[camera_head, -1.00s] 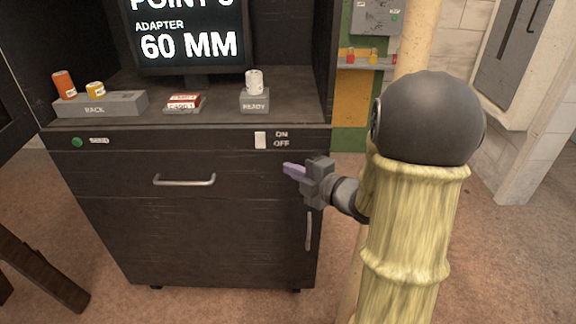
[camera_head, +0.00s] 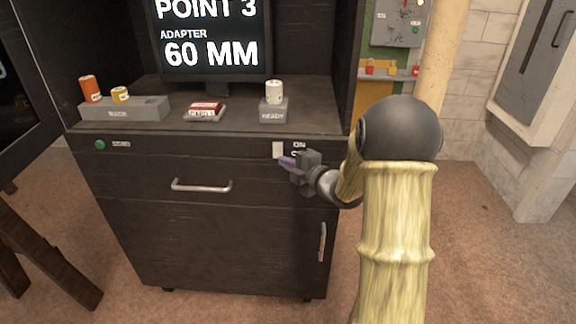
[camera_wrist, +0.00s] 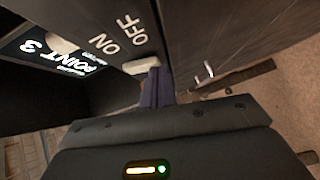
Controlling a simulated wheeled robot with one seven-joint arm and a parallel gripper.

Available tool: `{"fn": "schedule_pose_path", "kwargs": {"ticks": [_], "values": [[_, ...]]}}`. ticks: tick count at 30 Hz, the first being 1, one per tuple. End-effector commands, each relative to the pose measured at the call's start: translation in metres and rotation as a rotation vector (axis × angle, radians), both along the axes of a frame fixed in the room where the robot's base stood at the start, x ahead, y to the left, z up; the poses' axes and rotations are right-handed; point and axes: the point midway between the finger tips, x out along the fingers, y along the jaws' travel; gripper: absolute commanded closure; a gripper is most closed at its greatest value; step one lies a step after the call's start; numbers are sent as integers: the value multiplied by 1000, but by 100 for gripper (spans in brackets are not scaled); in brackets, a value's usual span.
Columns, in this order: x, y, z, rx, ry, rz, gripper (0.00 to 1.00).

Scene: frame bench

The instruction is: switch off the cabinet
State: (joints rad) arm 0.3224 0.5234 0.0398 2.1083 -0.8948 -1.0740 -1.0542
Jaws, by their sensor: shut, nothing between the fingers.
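The dark cabinet (camera_head: 150,170) has a white rocker switch (camera_head: 278,149) on its front strip, right of centre, with ON and OFF lettering beside it. The switch also shows in the wrist view (camera_wrist: 141,65), partly hidden by my fingers. My gripper (camera_head: 284,162) is shut and empty, with its purple fingertips at the lower, OFF end of the switch. In the wrist view, my fingers (camera_wrist: 156,80) overlap the switch's edge beside the OFF lettering. I cannot tell whether they touch it or which way the rocker is tipped.
A green button (camera_head: 99,144) is on the left of the front strip. A drawer handle (camera_head: 202,186) and a door handle (camera_head: 322,242) stick out below. On top are a rack (camera_head: 125,108), a red card box (camera_head: 205,110), a white cylinder (camera_head: 274,91) and a screen (camera_head: 210,35).

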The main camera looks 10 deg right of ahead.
Motion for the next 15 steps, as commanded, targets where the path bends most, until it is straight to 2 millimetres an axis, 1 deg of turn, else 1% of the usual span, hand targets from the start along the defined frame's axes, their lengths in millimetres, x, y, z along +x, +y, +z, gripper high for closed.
{"fn": "schedule_pose_path", "kwargs": {"ticks": [7, 15], "values": [[0, 0, -1, -1, -3, 0, 100], [4, -1, -9, -16, -50, 0, 100]]}}
